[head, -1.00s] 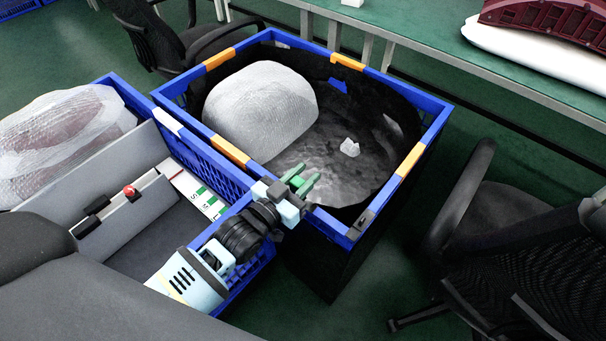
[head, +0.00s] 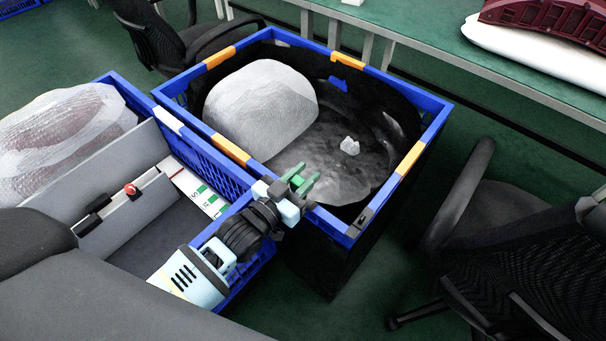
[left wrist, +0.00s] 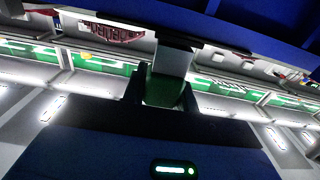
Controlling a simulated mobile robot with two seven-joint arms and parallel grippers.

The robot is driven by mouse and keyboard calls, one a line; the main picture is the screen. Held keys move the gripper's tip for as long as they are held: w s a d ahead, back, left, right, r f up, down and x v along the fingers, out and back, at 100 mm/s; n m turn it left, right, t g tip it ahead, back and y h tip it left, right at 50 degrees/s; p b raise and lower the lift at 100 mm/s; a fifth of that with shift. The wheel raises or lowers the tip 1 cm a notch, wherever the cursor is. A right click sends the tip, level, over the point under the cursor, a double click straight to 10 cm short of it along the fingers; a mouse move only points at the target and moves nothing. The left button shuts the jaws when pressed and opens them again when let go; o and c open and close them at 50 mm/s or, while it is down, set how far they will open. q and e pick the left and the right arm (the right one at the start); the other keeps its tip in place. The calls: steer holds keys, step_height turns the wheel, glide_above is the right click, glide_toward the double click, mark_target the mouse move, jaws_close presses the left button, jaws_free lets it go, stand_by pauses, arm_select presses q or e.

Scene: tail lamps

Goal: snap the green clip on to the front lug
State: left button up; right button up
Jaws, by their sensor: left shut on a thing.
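My left gripper (head: 291,187) reaches in from the left to the near rim of the large blue crate. It is shut on the green clip (head: 305,184), whose prongs point over the crate's inside. In the left wrist view the green clip (left wrist: 163,92) sits between the dark fingers, with a pale grey post-like part (left wrist: 172,60) just beyond it. A small dark grey fitting (head: 360,222) is on the crate's front corner, to the right of the clip and apart from it. I cannot tell which part is the front lug. My right gripper is not in view.
The blue crate (head: 436,118) has a black lining and holds a wrapped pale bundle (head: 262,105) and a small white scrap (head: 349,146). A second blue crate (head: 215,160) stands at left. Office chairs (head: 465,195) stand at right, and a green bench (head: 420,30) behind.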

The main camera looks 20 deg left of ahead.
arm_select(q)
steer(key=shift+f, duration=0.25)
stand_by(0.4)
steer(key=shift+r, duration=0.1)
steer(key=o, duration=1.1)
steer(key=shift+c, duration=0.2)
steer(key=shift+s, duration=0.1)
steer(key=shift+p+v, duration=0.55)
steer(key=shift+v, duration=3.3)
steer(key=shift+r, duration=0.1)
